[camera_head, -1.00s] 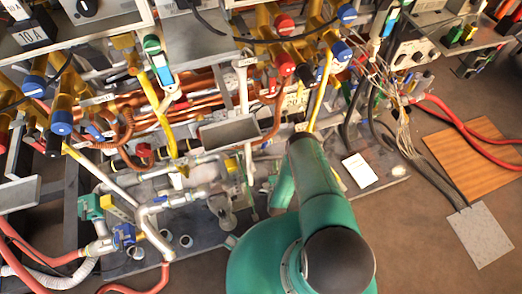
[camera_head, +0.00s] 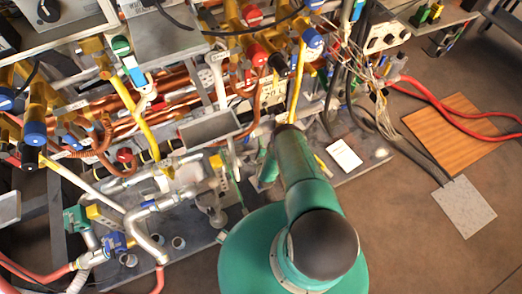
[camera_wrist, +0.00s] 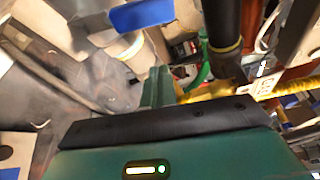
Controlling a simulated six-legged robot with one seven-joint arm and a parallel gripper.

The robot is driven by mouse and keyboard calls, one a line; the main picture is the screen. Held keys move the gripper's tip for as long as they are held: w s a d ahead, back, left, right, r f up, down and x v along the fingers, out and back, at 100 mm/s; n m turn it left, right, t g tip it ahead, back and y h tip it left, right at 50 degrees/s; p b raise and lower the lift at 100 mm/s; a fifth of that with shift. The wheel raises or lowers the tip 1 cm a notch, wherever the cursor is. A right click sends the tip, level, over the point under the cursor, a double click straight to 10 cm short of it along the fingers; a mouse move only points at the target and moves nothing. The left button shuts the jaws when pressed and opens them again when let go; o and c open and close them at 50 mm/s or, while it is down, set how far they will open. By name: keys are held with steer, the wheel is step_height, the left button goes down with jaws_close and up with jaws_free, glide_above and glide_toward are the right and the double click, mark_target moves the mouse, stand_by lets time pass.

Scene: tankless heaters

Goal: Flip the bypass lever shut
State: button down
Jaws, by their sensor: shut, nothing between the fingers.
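I cannot tell for certain which handle is the bypass lever. In the head view, long yellow levers stand out on the brass valves, one at left centre (camera_head: 143,122) and one just above my arm (camera_head: 296,88). My gripper (camera_wrist: 160,87) shows in the wrist view as narrow teal fingers, closed and empty, ahead of the teal and black wrist. A dark cylinder with a yellow ring (camera_wrist: 222,30) and a yellow pipe or handle with a tag (camera_wrist: 205,93) are close beyond the fingers. Contact cannot be told. In the head view my forearm largely hides the gripper.
Copper pipes (camera_head: 190,82) and a grey open tray (camera_head: 210,127) crowd the rack. A blue part (camera_wrist: 142,14) is near the top of the wrist view. Red hoses (camera_head: 440,97) and a wooden board (camera_head: 455,130) lie right. Bare floor is open at lower right.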

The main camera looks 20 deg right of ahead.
mark_target(247, 139)
steer(key=shift+w+a+r, duration=0.15)
steer(key=shift+w+a, duration=0.05)
steer(key=shift+a, duration=0.4)
steer(key=shift+w+a+r, duration=0.15)
steer(key=shift+a, duration=0.45)
steer(key=shift+w+a+r, duration=0.15)
steer(key=shift+w+a, duration=0.05)
steer(key=shift+a, duration=0.4)
steer(key=shift+a+r, duration=0.2)
steer(key=shift+a, duration=0.3)
steer(key=shift+a+r, duration=0.2)
steer(key=shift+a, duration=0.25)
steer(key=shift+d, duration=0.1)
